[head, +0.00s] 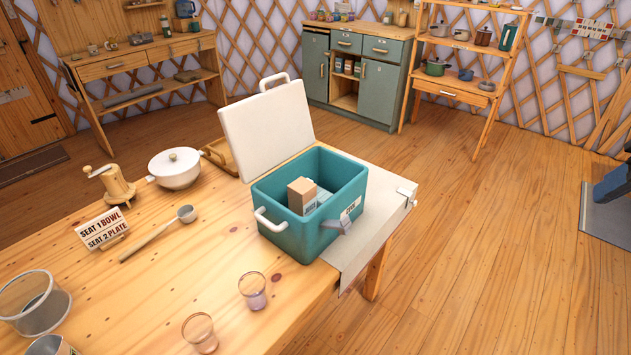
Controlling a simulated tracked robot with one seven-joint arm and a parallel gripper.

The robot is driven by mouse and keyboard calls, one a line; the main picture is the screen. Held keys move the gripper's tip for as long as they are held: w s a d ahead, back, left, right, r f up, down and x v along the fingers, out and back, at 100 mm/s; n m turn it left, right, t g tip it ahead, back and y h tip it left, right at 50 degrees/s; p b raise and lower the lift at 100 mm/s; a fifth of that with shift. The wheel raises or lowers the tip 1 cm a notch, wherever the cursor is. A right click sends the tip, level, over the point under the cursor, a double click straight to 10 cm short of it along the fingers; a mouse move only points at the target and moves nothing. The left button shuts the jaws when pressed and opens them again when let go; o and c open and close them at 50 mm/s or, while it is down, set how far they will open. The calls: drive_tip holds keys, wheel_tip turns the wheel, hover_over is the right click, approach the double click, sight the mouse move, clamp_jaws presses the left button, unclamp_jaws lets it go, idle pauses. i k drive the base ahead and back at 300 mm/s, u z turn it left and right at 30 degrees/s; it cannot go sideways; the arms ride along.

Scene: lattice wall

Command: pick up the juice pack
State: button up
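A teal cooler box (318,232) stands open near the table's right end, with its white lid (266,128) raised at the back left. Inside it is a small brown carton (301,190), upright, its top near the rim height. It may be the juice pack, but no print is readable on it. Pale blue-white packs (319,199) lie beside the carton, partly hidden by the cooler walls. My gripper is not in view.
The wooden table (190,270) also holds a white lidded pot (175,167), a grinder (115,187), a ladle (160,232), a seat sign (102,229), glass cups (253,290) and a glass jar (35,304). A pale cloth (375,220) lies under the cooler.

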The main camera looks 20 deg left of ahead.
sight(302, 192)
drive_tip(key=u, duration=0.25)
drive_tip(key=i, duration=0.7)
drive_tip(key=u, duration=0.45)
drive_tip(key=k, duration=0.9)
drive_tip(key=u, duration=0.15)
drive_tip(key=i, duration=0.9)
drive_tip(key=z, duration=0.05)
